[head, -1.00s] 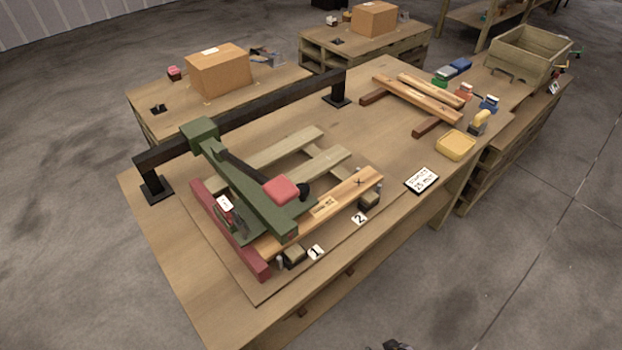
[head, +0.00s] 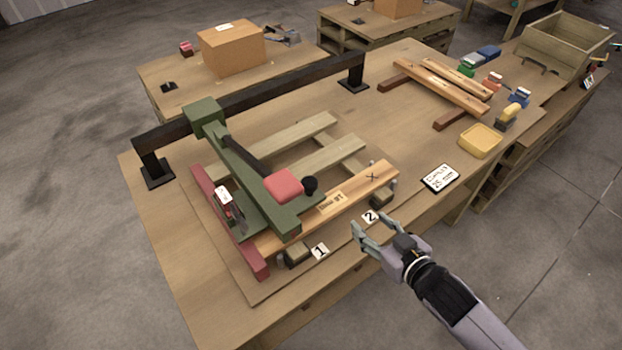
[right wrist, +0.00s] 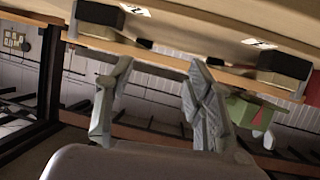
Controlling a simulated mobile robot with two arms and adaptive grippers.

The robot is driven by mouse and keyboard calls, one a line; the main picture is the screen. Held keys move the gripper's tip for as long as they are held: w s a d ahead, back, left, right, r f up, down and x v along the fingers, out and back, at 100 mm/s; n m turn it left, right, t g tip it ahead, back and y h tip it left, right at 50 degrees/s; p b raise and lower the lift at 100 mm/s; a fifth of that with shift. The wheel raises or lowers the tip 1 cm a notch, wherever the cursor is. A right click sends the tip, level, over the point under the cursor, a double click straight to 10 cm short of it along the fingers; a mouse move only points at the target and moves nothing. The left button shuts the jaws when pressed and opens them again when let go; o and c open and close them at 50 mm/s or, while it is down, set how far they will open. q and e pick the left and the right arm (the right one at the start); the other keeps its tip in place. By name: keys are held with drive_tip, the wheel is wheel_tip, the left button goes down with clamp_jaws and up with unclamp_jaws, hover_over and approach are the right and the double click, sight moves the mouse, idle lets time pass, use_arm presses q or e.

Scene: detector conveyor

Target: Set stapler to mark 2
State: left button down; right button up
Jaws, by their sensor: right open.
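The stapler is a green arm (head: 240,170) with a red pad (head: 283,184) and a black knob, mounted across a black rail (head: 270,95). Its front end hangs over the plank (head: 345,203), nearer the mark 1 card (head: 320,251) than the mark 2 card (head: 371,216). My right gripper (head: 368,228) is open and empty near the table's front edge, just in front of the mark 2 card and apart from the stapler. In the right wrist view its two fingers (right wrist: 160,70) stand apart with nothing between them. My left gripper is not in view.
Small dark blocks stand beside the marks, one near mark 1 (head: 294,254) and one near mark 2 (head: 381,199). A red bar (head: 228,220) lies left of the stapler. A white sign (head: 439,178) and yellow tray (head: 480,141) are to the right. Table around the sign is clear.

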sight(316, 185)
wheel_tip(316, 185, up, 6)
drive_tip(key=s+n+g+y, duration=0.1)
drive_tip(key=n+g+y, duration=0.2)
drive_tip(key=n+y, duration=0.45)
drive_tip(key=shift+m+y, duration=0.75)
drive_tip(key=shift+y, duration=0.2)
drive_tip(key=p+x, duration=0.1)
drive_tip(key=x, duration=0.7)
drive_tip(key=p+x, duration=0.2)
drive_tip(key=x, duration=0.6)
drive_tip(key=shift+w+a+r, duration=0.15)
drive_tip(key=shift+w+r, duration=0.05)
drive_tip(key=shift+r, duration=0.05)
clamp_jaws()
